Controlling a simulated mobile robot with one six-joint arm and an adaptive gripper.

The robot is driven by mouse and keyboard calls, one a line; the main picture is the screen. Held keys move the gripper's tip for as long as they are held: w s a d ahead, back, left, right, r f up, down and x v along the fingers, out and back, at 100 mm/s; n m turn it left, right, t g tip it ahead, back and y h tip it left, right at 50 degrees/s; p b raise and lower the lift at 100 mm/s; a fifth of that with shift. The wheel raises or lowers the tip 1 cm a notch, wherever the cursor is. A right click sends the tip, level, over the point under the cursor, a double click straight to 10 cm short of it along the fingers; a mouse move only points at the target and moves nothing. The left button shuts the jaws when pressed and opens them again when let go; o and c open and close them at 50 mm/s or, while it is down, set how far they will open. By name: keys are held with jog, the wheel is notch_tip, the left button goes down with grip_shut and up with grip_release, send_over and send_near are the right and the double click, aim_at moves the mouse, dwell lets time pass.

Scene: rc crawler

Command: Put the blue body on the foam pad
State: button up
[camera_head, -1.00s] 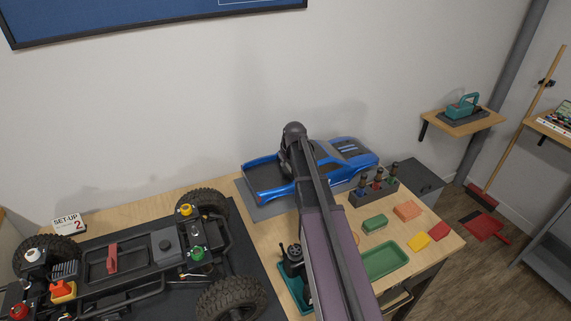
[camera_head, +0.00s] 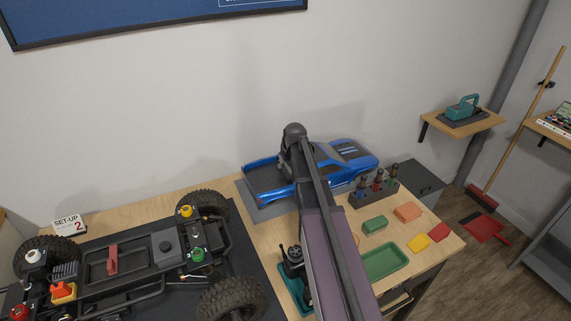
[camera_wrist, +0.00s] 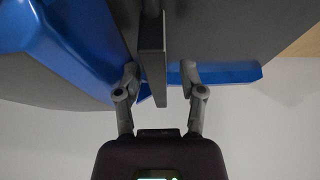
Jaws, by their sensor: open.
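The blue body (camera_head: 345,157) is a pickup-style shell with black stripes and a dark bed. It sits upright on the grey foam pad (camera_head: 266,212) at the back of the bench, against the wall. My arm crosses in front of its middle and hides part of it and my gripper in the head view. In the wrist view, my gripper (camera_wrist: 160,76) is open, its fingers on either side of a dark grey upright bar or plate. Blue panels of the body (camera_wrist: 75,40) show beside the fingers. I cannot tell if the fingers touch anything.
A large-wheeled chassis (camera_head: 130,258) fills the bench's left on a dark mat. A dark tool holder (camera_head: 374,192) stands close to the body's right front. A green tray (camera_head: 385,261) and several coloured blocks lie at the right. A set-up sign (camera_head: 69,224) stands back left.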

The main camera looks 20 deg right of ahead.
jog(key=shift+p+v, duration=5.35)
jog(key=shift+v, duration=0.6)
jog(key=s+a+f+g, duration=0.1)
jog(key=s+a+g, duration=0.3)
jog(key=s+a, duration=1.4)
jog(key=s, duration=0.3)
jog(key=shift+a+f+g, duration=0.25)
jog(key=shift+a+g, duration=0.05)
jog(key=shift+a, duration=0.1)
